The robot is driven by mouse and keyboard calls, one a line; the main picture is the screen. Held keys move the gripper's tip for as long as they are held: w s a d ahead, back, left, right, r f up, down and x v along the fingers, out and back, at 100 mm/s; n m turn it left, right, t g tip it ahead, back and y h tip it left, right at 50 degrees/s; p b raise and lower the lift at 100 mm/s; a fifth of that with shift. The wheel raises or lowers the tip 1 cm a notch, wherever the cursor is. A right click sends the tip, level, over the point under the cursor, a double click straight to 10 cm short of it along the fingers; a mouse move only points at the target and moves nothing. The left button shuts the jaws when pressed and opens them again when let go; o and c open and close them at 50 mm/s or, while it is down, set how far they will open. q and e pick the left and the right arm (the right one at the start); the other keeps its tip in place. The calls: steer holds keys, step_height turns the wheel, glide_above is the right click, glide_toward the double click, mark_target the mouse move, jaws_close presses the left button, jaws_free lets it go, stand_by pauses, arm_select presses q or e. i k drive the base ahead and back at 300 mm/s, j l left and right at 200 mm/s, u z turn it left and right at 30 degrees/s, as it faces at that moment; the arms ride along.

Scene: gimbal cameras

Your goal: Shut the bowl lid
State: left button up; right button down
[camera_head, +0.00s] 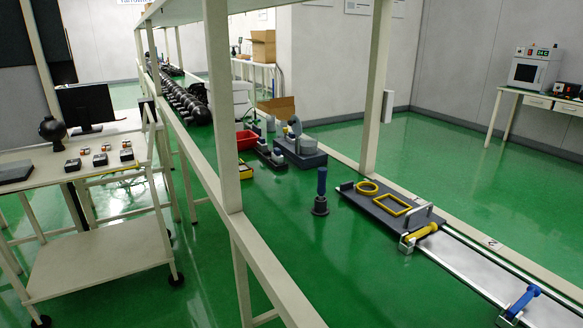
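A round grey bowl-like device (303,147) stands on a dark blue block on the green-topped bench, right of the picture's middle. An upright grey rounded piece (293,127) at its back left looks like a raised lid, but it is too small to be sure. The inside of the bowl cannot be made out. Neither of my grippers is in view, and no arm shows near the bowl.
A red bin (246,141) and a dark tray (268,156) stand left of the bowl. A blue-handled tool (321,190) stands nearer. A dark plate (385,205) with yellow frames lies right. A cream post (222,110) and rail edge the bench.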

mark_target(294, 122)
steer(key=i+j+z, duration=0.25)
steer(key=j, duration=0.35)
steer(key=i+j+z, duration=0.25)
steer(key=i+j, duration=0.15)
steer(key=j, duration=0.25)
steer(key=i+j+z, duration=0.15)
steer(key=j, duration=0.2)
